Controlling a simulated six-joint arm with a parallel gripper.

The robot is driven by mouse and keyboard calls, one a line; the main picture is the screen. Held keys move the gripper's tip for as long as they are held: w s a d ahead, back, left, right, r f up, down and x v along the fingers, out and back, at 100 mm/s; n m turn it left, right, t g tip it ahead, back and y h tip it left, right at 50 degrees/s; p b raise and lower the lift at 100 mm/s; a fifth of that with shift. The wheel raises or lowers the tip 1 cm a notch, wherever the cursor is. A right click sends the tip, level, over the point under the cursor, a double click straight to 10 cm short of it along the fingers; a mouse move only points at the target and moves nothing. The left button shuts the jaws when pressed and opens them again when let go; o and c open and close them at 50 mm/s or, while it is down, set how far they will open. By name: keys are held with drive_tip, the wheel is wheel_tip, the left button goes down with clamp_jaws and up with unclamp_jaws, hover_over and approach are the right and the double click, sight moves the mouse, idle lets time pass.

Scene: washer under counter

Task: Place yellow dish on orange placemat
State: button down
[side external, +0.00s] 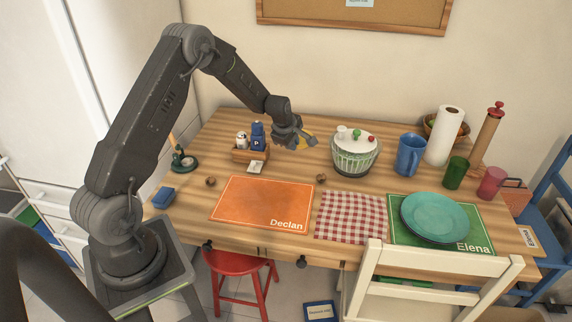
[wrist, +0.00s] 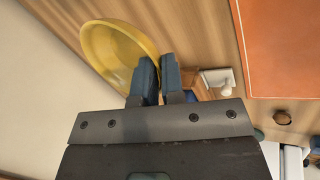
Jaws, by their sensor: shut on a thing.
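The yellow dish (wrist: 118,50) is a round, shallow bowl. In the wrist view its rim is pinched between the fingers of my gripper (wrist: 162,80), and it looks tilted. In the side view my gripper (side external: 308,140) is over the back of the table, and only a small bit of the yellow dish (side external: 302,144) shows behind it. The orange placemat (side external: 260,200), marked "Declan", lies flat and bare at the front of the table. It also shows at the upper right of the wrist view (wrist: 285,50).
A salad spinner (side external: 353,158) stands just right of my gripper. A wooden caddy (side external: 250,155) with shakers is at left. Small round brown items (side external: 321,178) sit near the placemat. A checkered cloth (side external: 350,217) and a green placemat with a teal plate (side external: 434,216) lie to the right.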

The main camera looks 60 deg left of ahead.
drive_tip(key=n, duration=0.1)
hover_over(269, 201)
drive_tip(key=f, duration=0.1)
drive_tip(key=s+f, duration=0.1)
drive_tip(key=f, duration=0.2)
drive_tip(key=shift+s+d+f, duration=0.3)
drive_tip(key=shift+s+d, duration=0.05)
drive_tip(key=shift+s, duration=0.05)
drive_tip(key=shift+f, duration=2.1)
drive_tip(key=c, duration=1.2)
unclamp_jaws()
drive_tip(key=shift+f, duration=0.1)
drive_tip(key=shift+c, duration=0.2)
